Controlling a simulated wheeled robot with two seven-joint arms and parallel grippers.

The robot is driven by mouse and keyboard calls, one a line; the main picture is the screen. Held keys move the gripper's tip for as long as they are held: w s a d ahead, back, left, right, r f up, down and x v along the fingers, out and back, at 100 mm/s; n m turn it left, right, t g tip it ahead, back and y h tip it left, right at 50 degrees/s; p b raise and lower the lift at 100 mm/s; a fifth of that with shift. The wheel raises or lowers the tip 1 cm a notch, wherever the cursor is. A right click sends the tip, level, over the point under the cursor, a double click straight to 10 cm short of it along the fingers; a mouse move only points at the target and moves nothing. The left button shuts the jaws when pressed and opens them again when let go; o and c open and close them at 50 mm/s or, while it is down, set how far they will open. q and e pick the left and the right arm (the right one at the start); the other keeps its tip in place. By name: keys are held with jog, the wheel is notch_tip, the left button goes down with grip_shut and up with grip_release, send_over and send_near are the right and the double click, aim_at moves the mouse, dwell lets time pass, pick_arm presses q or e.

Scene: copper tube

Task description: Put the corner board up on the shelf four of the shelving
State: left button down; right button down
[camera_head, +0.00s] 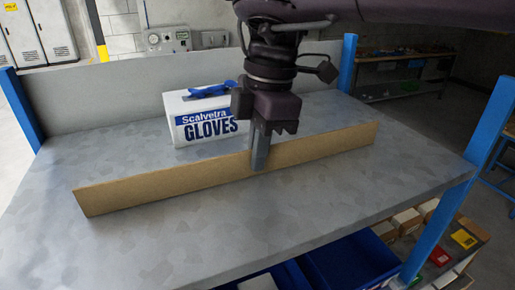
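The corner board (180,184) is a long, thin brown strip. It stands on its long edge on a grey metal shelf surface (190,240) between blue uprights, running from the left front to the right back. My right gripper (260,152) points down at the middle of the board, with one finger in front of its near face. The other finger is mostly hidden, so I cannot tell whether the gripper is closed on the board. My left gripper is not in view. No shelf number shows.
A white glove box (203,118) with a blue item on top stands just behind the board, near the gripper. Blue uprights (22,108) (348,62) (470,170) rise at the corners. Blue bins (345,262) sit below. The front of the surface is clear.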

jog(key=c, duration=1.6)
grip_release()
jog(key=shift+a, duration=0.1)
jog(key=shift+c, duration=0.2)
jog(key=shift+r, duration=0.3)
notch_tip(320, 180, up, 11)
jog(key=d, duration=0.1)
jog(key=shift+w+d+r, duration=0.15)
jog(key=shift+w+d, duration=0.15)
jog(key=shift+d, duration=0.1)
